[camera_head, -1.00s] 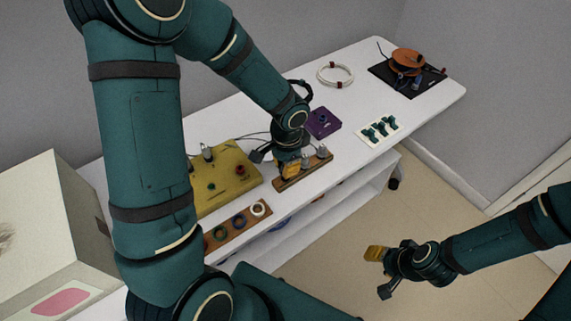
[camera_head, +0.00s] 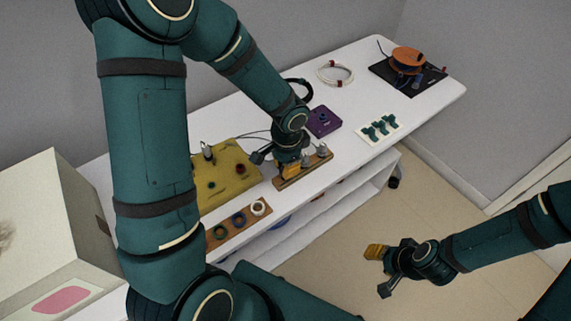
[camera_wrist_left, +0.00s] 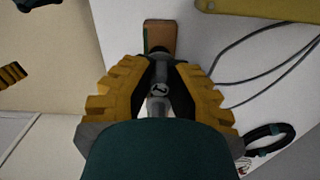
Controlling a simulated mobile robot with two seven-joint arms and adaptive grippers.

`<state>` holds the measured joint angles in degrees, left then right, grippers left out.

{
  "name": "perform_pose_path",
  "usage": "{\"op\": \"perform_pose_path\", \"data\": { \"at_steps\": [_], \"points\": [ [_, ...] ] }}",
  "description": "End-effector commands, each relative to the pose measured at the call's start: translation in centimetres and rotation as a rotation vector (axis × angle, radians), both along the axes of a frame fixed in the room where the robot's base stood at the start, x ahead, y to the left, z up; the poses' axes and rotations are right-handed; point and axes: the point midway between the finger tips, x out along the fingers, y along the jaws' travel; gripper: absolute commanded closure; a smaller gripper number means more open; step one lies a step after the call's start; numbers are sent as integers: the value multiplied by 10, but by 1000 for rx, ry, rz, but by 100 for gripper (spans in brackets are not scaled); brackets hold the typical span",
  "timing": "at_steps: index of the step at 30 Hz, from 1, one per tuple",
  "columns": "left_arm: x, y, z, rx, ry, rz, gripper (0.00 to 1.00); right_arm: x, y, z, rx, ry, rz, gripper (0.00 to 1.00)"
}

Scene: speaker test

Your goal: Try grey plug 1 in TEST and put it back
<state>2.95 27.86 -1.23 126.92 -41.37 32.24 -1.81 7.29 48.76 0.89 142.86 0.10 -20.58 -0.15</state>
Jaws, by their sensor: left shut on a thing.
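My left gripper (camera_head: 290,170) is at the near-left end of the wooden plug rack (camera_head: 284,186). In the left wrist view its yellow fingers (camera_wrist_left: 160,78) are shut on a grey plug (camera_wrist_left: 158,90) with a dark mark on top. I cannot tell whether this plug is seated in the rack. Two other grey plugs stand in the rack, one (camera_head: 307,161) beside my gripper and one (camera_head: 322,149) farther right. The yellow box (camera_head: 215,187), with a red round part and a grey plug-like piece, is left of the rack. My right gripper (camera_head: 378,271) is open and empty over the floor.
A wooden strip (camera_head: 229,231) with coloured rings lies in front of the yellow box. A purple box (camera_head: 323,120) and a white card (camera_head: 376,131) with green pieces stand right of the rack. A white cable coil (camera_head: 335,73) and an orange reel (camera_head: 407,60) are farther back.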

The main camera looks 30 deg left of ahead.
Motion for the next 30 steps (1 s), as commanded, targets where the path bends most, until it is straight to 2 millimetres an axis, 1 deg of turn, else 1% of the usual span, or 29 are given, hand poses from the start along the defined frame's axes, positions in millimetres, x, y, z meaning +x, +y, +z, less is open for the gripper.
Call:
{"op": "perform_pose_path", "data": {
  "at_steps": [10, 11, 12, 13, 23, 30],
  "points": [
    [-1, 0, -6, 0, 2, 0, 100, 0, 0, 0, 0, 0, 0, 53],
    [-1, 0, -7, 0, 2, 0, 80, 0, 0, 0, 0, 0, 0, 53],
    [-1, 0, -6, 0, 2, 0, 66, 0, 0, 0, 0, 0, 0, 53],
    [-1, 0, -6, 0, 2, 0, 56, 0, 0, 0, 0, 0, 0, 53],
    [0, 0, -5, 0, 1, 0, 56, 0, 0, 0, 0, 0, 0, 53],
    [0, 0, 5, 0, 0, 0, 56, 0, 0, 9, 0, 0, 0, 53]
  ]
}}
